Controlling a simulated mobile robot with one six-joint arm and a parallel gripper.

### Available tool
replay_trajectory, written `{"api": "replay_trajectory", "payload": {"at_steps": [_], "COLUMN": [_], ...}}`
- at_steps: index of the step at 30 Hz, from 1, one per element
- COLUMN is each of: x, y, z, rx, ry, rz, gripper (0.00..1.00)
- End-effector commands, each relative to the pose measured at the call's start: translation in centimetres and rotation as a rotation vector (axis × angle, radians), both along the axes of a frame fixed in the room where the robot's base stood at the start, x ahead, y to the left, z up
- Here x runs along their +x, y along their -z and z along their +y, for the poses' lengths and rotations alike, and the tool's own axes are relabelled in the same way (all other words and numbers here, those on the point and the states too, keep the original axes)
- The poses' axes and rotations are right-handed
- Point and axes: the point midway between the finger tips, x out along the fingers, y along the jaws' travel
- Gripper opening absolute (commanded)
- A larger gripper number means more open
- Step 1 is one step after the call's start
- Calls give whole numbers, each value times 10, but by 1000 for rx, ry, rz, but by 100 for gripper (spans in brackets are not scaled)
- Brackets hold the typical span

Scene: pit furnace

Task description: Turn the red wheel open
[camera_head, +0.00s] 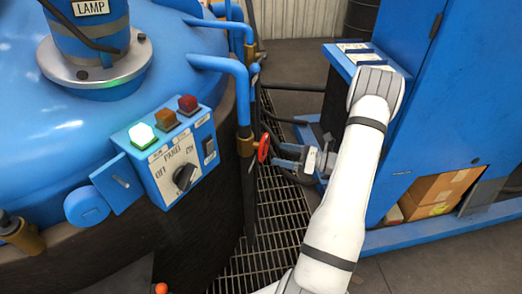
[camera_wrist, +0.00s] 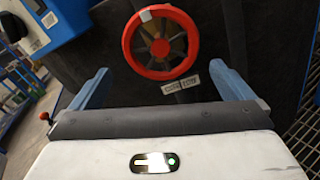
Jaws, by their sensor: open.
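The red wheel (camera_head: 263,148) sits on a valve on the blue pipe beside the furnace, seen nearly edge-on in the head view. In the wrist view the red wheel (camera_wrist: 160,42) faces me, a round red rim with dark spokes and a small white tag at its top. My gripper (camera_head: 276,155) is just to the right of the wheel in the head view, pointing at it. In the wrist view my gripper (camera_wrist: 167,85) has its two blue fingers wide apart, below and to either side of the wheel, with nothing between them.
A blue control box (camera_head: 165,155) with a lit green lamp, two other lamps and a black knob is left of the wheel. The blue furnace body (camera_head: 150,60) fills the left. A blue cabinet (camera_head: 450,90) stands at right, with a cardboard box (camera_head: 440,190) low down. Metal grating (camera_head: 265,245) lies below.

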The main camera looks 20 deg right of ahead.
Motion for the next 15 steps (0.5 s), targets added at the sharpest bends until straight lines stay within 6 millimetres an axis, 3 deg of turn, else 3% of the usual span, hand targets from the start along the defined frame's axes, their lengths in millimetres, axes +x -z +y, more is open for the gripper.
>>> {"api": "replay_trajectory", "payload": {"at_steps": [15], "x": [46], "y": [2], "z": [47], "rx": [8], "ry": [10], "rz": [2], "gripper": [100]}}
